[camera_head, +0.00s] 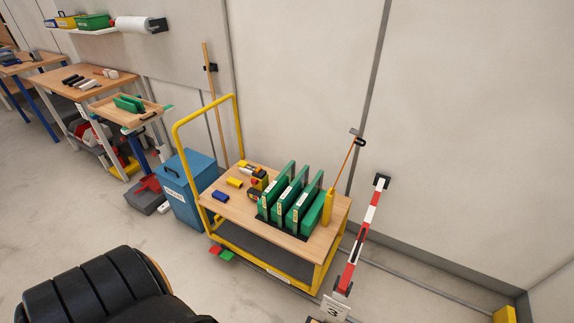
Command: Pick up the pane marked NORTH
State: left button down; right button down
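Several green-framed panes (285,189) stand on edge, side by side, in a dark rack on the wooden top of a yellow cart (235,207). White labels show on their near edges, but the writing is too small to read, so I cannot tell which is NORTH. The panes partly cover one another. Neither of my grippers is in view.
A yellow bottle-like thing (328,207) stands right of the panes; small blocks lie left. A blue bin (187,190) is beside the cart, a red-and-white barrier (361,236) at its right. A black padded shape (90,295) fills the lower left.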

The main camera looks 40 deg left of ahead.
aim_at(277, 187)
jog(key=u, duration=1.2)
